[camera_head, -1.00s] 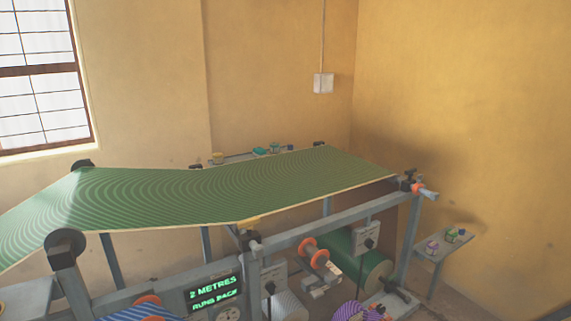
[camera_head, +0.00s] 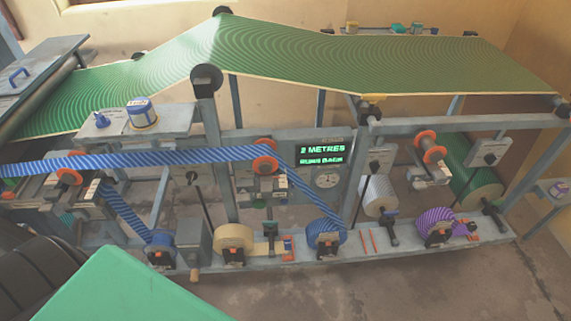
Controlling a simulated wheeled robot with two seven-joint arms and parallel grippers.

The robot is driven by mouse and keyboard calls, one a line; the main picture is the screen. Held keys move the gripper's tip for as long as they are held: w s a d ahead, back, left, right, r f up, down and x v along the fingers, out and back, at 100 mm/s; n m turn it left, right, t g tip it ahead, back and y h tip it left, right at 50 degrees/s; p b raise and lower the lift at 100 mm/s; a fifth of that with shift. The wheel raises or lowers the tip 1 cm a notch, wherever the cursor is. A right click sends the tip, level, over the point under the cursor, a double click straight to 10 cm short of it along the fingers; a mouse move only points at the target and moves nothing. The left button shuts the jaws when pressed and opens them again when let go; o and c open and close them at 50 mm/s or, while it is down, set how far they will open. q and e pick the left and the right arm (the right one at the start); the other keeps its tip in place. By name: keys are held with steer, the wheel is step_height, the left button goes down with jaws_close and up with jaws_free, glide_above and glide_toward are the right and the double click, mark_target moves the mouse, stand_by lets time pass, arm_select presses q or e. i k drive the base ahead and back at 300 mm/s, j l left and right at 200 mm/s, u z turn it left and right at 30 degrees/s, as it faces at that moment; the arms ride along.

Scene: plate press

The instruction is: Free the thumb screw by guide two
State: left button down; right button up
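Orange-flanged rollers that look like guides sit along the press: one at the left (camera_head: 70,170), one in the middle (camera_head: 265,163) and one at the right (camera_head: 430,147). Their number labels are too small to read, so I cannot tell which is guide two. Small knobs and dark clamps show near them, but I cannot pick out the thumb screw. A blue striped band (camera_head: 170,158) runs over the left and middle rollers and down to a blue roll (camera_head: 325,236). Neither gripper is in view.
A green web (camera_head: 380,62) spans the top. A display (camera_head: 322,155) reads "2 METRES RUNS BACK". A tan roll (camera_head: 234,238) and a purple roll (camera_head: 435,222) sit on the lower rail. A green panel (camera_head: 120,290) fills the near left. The floor in front is clear at right.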

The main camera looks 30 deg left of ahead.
mark_target(244, 197)
steer(key=u, duration=1.2)
